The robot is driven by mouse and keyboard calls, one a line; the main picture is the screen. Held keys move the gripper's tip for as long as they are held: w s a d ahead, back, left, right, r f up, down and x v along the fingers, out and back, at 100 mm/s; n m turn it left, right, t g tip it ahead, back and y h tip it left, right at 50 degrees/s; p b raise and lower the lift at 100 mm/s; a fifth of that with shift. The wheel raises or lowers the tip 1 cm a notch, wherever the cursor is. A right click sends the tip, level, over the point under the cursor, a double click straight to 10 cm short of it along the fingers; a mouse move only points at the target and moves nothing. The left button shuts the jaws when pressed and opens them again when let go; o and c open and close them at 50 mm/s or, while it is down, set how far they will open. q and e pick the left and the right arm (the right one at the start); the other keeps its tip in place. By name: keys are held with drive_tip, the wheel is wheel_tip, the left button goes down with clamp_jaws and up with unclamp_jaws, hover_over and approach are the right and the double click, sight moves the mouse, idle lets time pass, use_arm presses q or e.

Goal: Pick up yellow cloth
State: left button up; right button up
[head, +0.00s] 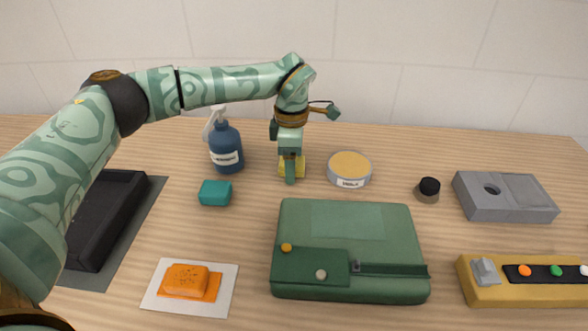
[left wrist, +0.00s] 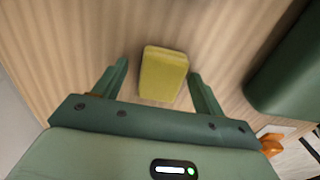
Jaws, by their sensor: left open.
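The yellow cloth (head: 299,167) is a small folded yellow block on the wooden table, behind the green case. It is partly hidden by my left gripper (head: 291,170) in the head view. In the left wrist view the cloth (left wrist: 163,74) lies between and slightly beyond the two fingertips of my left gripper (left wrist: 160,78). The fingers are apart, with a gap on each side of the cloth, and they do not appear to touch it. My right gripper is not in view.
A blue pump bottle (head: 226,150) and teal block (head: 215,193) stand left of the cloth. A round tin (head: 349,169) is close on its right. The green case (head: 345,225) lies in front. An orange cloth (head: 185,281) sits on a white sheet.

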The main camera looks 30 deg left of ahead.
use_arm(q)
drive_tip(key=shift+r, duration=0.1)
drive_tip(key=c, duration=1.1)
drive_tip(key=shift+o, duration=0.2)
drive_tip(key=shift+r, duration=0.1)
